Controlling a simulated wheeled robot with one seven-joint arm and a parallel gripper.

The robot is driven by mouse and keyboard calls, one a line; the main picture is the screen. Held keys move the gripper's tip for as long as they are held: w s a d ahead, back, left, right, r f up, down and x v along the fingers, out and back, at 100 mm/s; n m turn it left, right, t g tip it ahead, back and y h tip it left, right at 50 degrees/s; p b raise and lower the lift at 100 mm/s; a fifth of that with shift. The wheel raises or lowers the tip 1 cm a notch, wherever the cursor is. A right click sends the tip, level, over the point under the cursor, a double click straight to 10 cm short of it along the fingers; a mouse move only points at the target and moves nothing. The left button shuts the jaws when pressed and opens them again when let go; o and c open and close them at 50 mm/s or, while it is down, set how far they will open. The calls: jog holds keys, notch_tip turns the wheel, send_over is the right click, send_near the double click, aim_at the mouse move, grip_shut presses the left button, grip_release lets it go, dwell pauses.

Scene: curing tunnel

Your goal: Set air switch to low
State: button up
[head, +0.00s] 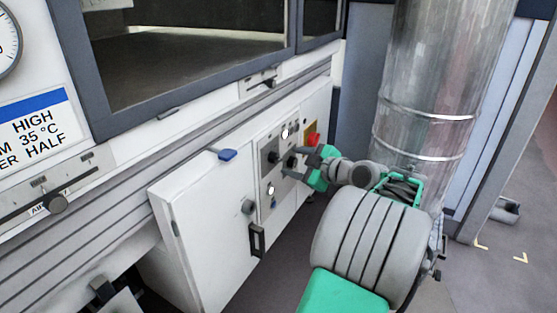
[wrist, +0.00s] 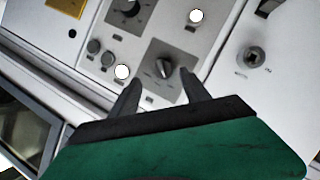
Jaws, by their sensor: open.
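A grey control panel (head: 278,172) on the white cabinet carries rotary switches and lamps. In the wrist view, a dark rotary switch (wrist: 164,68) on a grey square plate lies just beyond and between my fingertips. A second rotary switch (wrist: 129,8) is at the top edge. The panel labels are too small to read, so I cannot tell which is the air switch or its setting. My gripper (wrist: 160,88) is open and empty, with its fingers on either side of the nearer switch. In the head view, my gripper (head: 289,168) is at the panel; contact cannot be told.
White lamps (wrist: 122,72) and small grey buttons (wrist: 93,46) sit near the fingers. A red stop button (head: 313,138) is just above my gripper. A metal duct (head: 425,110) stands right.

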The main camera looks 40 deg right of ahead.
aim_at(280, 159)
jog(key=x, duration=0.3)
jog(key=b+x, duration=0.1)
jog(key=x, duration=0.1)
jog(key=shift+w+a+f, duration=0.1)
jog(key=shift+a, duration=0.3)
jog(key=shift+w, duration=0.25)
jog(key=shift+d, duration=0.1)
jog(key=shift+c, duration=0.2)
grip_shut()
